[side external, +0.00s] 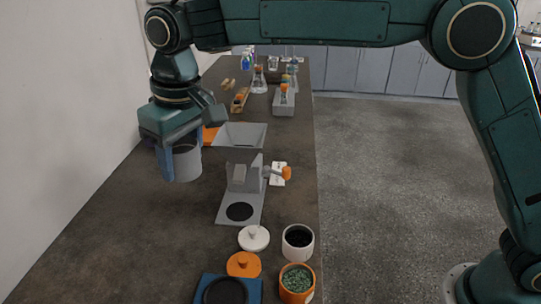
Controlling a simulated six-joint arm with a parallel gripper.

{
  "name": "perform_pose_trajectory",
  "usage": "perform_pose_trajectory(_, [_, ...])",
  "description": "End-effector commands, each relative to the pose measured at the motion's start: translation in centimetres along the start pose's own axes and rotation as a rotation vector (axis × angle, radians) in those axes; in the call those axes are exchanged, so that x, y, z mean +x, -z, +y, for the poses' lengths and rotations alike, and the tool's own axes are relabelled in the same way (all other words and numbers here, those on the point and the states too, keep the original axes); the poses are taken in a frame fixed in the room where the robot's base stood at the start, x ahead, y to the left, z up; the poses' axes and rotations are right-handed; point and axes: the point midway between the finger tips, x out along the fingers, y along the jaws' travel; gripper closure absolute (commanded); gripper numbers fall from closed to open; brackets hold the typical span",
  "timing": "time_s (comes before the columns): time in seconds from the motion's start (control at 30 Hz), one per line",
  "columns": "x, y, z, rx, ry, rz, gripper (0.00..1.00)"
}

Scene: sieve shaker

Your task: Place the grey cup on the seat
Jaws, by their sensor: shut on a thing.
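My gripper (181,160) is at the left, shut on the grey cup (188,163). The cup looks upright and is held between the blue fingers, apparently above the table. A grey stand (243,179) with an orange knob is right of the cup. Its flat base carries a round black disc (240,211), which looks like the seat and is bare. The cup is left of and behind this disc, apart from it. A blue block (257,288) with a dark round top is at the front edge; I cannot tell if it is also a seat.
A white lid (254,238), an orange lid (243,264), a white cup with dark contents (298,243) and an orange cup of green grains (297,283) stand in front. A grey tray (240,134) and glassware are behind. The left table is clear.

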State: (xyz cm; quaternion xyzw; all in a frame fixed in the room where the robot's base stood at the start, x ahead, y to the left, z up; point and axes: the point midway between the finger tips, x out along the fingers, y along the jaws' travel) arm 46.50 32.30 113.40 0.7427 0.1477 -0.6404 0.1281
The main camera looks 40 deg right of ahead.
Motion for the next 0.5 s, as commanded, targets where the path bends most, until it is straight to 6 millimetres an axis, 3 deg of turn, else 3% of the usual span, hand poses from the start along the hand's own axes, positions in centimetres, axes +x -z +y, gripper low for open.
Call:
perform_pose_trajectory(0.23, [2.5,-0.4,0.0,0.0,0.0,-0.002,0.73])
perform_pose_trajectory(0.5, [3.5,-0.5,0.0,0.001,0.001,0.001,0.73])
